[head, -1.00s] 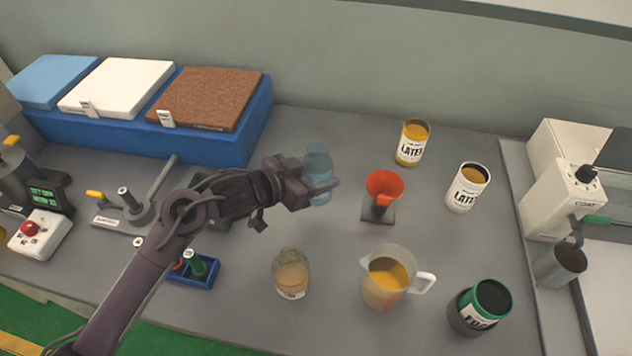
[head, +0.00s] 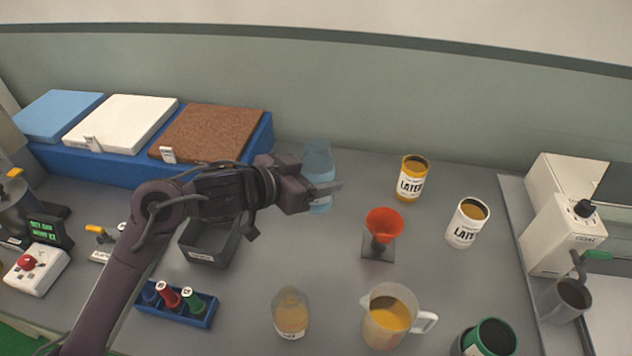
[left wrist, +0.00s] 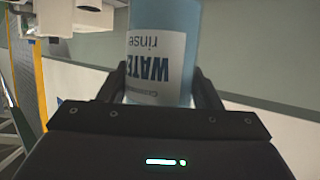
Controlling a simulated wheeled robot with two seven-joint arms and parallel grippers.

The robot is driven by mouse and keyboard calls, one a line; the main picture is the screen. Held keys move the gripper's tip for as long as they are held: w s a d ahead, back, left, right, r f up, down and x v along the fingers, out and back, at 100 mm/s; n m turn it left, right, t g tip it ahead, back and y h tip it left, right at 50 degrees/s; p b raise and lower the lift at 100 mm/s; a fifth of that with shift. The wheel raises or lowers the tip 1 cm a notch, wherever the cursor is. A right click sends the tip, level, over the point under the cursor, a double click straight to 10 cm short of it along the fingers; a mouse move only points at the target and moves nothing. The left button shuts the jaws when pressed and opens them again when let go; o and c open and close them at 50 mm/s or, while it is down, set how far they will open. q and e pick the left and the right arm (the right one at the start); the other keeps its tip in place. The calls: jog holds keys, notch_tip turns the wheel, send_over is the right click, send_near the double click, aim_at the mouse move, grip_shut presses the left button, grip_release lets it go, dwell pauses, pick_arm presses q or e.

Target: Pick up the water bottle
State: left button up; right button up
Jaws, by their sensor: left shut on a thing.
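The water bottle (head: 318,158) is a pale blue, see-through bottle toward the back middle of the bench. In the left wrist view the bottle (left wrist: 163,60) shows a white label reading "WATER rinse", upside down in that picture. My left gripper (head: 322,190) is shut on the bottle, one finger on each side of it; its fingers (left wrist: 160,92) also show in the left wrist view. The gripper hides part of the bottle's lower body in the head view. I cannot tell whether the bottle's base touches the bench. My right gripper is not in view.
An orange funnel (head: 382,222) on a stand is right of the bottle. Two latex cans (head: 412,178), a jug (head: 388,318) and a jar (head: 290,314) stand nearby. A blue rack (head: 176,304) and a grey bin (head: 208,243) are at left.

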pick_arm(q)
jog(key=shift+r, duration=0.9)
jog(key=shift+r, duration=0.1)
